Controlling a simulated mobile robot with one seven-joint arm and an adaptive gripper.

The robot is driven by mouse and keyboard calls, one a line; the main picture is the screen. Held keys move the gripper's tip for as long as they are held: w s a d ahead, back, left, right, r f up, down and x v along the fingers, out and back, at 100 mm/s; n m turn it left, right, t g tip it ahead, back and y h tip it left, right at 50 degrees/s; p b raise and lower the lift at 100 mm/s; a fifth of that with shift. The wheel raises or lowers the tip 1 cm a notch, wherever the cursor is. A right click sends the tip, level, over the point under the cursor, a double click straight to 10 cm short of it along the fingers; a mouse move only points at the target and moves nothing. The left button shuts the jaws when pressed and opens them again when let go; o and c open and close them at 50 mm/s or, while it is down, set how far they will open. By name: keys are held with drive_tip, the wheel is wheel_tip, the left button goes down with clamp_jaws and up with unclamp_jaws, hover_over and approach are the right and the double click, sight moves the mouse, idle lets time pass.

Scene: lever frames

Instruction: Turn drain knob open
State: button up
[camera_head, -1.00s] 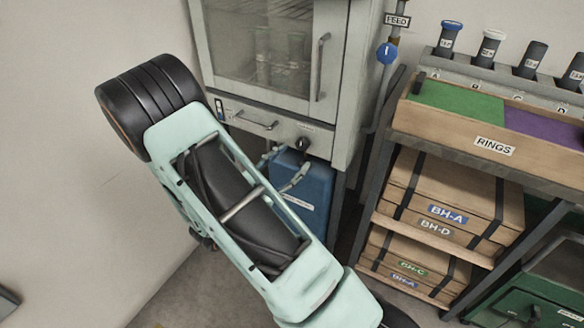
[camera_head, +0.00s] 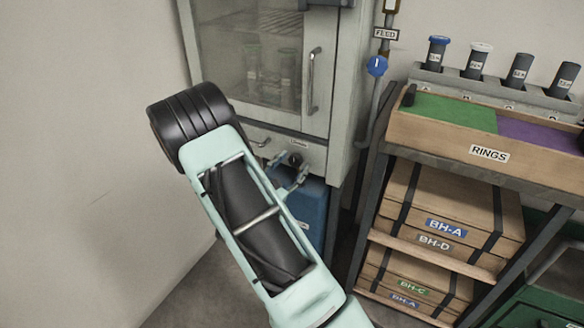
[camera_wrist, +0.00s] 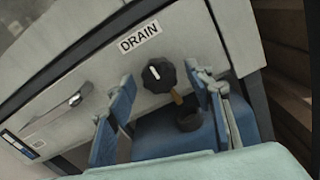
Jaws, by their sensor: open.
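The drain knob (camera_wrist: 158,75) is black and lobed with a pale mark. It sits below the DRAIN label (camera_wrist: 140,36) on the pale cabinet front in the wrist view. In the head view the drain knob (camera_head: 294,160) is small, close to my gripper (camera_head: 288,177). In the wrist view my gripper (camera_wrist: 163,115) is open, its blue-padded fingers apart on either side below the knob. The knob appears beyond the fingertips and not between the pads. I cannot tell any contact. Below the knob is a brass spout (camera_wrist: 177,97) over a dark round opening.
A blue container (camera_wrist: 160,138) stands below the spout. A drawer handle (camera_wrist: 60,108) is left of the knob. The glass-door cabinet (camera_head: 335,100) rises above. At right stands a shelf with a RINGS tray (camera_head: 450,143) and wooden boxes (camera_head: 440,205). A FEED valve (camera_head: 377,66) is on a pipe.

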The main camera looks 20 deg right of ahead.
drive_tip(key=c, duration=1.2)
drive_tip(key=shift+o, duration=0.2)
drive_tip(key=shift+r+n+p, duration=0.1)
drive_tip(key=shift+n+p, duration=0.2)
drive_tip(key=shift+p, duration=0.1)
drive_tip(key=shift+r+n+p, duration=0.1)
drive_tip(key=shift+n+p, duration=0.4)
drive_tip(key=shift+p, duration=0.1)
drive_tip(key=n+p, duration=0.7)
drive_tip(key=shift+n, duration=0.4)
drive_tip(key=shift+n+p, duration=0.9)
drive_tip(key=shift+n, duration=0.4)
drive_tip(key=shift+f, duration=0.2)
